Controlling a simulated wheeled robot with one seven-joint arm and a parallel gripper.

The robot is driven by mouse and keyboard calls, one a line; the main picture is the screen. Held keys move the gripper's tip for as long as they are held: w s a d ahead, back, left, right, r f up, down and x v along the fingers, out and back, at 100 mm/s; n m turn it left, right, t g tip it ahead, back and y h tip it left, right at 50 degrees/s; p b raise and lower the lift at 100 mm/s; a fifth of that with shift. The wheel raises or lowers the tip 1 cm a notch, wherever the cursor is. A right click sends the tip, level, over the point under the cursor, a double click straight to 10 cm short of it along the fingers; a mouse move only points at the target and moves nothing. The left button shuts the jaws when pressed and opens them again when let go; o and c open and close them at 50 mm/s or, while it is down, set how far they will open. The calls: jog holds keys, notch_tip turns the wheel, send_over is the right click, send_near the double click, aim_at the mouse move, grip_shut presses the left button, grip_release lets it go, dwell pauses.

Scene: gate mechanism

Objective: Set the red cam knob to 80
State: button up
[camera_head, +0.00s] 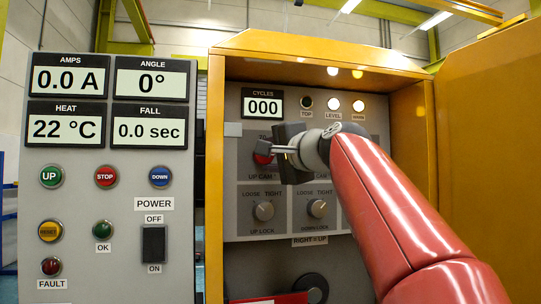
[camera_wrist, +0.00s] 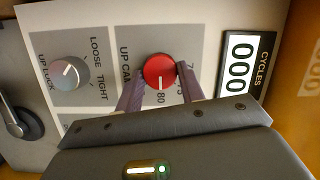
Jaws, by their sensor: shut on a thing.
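The red cam knob (camera_head: 262,158) shows at the left of the inner panel in the head view, partly hidden by my gripper. In the wrist view the round red knob (camera_wrist: 159,70) sits between my two fingers, beside the "UP CAM" label. A short white mark on its lower edge appears to point down toward the printed "80" (camera_wrist: 160,97). My gripper (camera_wrist: 160,80) is shut on the knob, one finger on each side. It also shows in the head view (camera_head: 277,151). Part of the upper scale is covered by a finger.
The UP LOCK knob (camera_head: 264,211) and DOWN LOCK knob (camera_head: 317,209) sit below. The cycles display (camera_head: 263,106) reads 000. The orange cabinet door (camera_head: 490,130) stands at the right. A grey button panel (camera_head: 108,150) stands at the left, its angle display reading 0°.

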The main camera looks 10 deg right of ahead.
jog(key=o, duration=1)
jog(key=shift+c, duration=0.2)
jog(key=b+v, duration=0.2)
jog(key=v, duration=0.5)
jog(key=shift+s, duration=0.4)
jog(key=shift+d, duration=0.15)
jog(key=s+a+f+n+g+h, duration=0.1)
jog(key=s+f+n+g, duration=0.3)
jog(key=f, duration=1.3)
jog(key=s+a+f+n+g+h, duration=0.1)
jog(key=s+f+n+g+h, duration=0.1)
jog(key=s+f, duration=0.8)
jog(key=s+a+f+n+g+h, duration=0.1)
jog(key=s+f+n+g, duration=0.4)
jog(key=f, duration=1.9)
jog(key=shift+s+n+g+h, duration=0.3)
jog(key=shift+s+n+h, duration=0.3)
jog(key=shift+s, duration=0.45)
